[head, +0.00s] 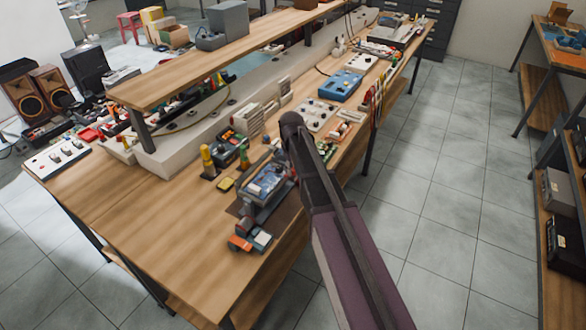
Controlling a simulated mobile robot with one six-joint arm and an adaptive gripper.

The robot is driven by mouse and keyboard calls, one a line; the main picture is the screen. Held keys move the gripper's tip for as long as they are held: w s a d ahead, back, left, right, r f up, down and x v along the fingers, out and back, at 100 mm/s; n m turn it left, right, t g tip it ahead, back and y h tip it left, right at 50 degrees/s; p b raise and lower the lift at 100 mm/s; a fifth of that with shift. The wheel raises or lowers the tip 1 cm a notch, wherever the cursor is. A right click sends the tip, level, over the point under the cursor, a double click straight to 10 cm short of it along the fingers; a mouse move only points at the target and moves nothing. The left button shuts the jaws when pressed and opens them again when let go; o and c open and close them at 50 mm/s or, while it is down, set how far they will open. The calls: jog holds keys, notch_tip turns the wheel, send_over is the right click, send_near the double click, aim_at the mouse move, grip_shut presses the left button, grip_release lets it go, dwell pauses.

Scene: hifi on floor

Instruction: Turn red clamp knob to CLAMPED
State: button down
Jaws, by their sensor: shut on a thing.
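My arm (330,220) reaches up from the bottom right over the right edge of the workbench. Its dark rounded joint (291,119) hides part of the bench. My gripper cannot be made out; it seems to be behind the arm. A dark fixture holding a blue board (266,180) stands on the bench just left of the arm. A small dull red part (245,224) is at the fixture's near end; I cannot tell whether it is the clamp knob. No CLAMPED marking is readable.
The wooden workbench (150,235) is clear at the front left. Yellow and green posts (208,161) stand left of the fixture. A raised shelf (190,72) runs along the back. Tiled floor is open at right.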

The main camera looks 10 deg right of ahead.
jog(key=m, duration=0.5)
jog(key=shift+m, duration=0.3)
jog(key=m, duration=0.5)
jog(key=shift+w, duration=0.1)
jog(key=shift+c, duration=2.2)
grip_release()
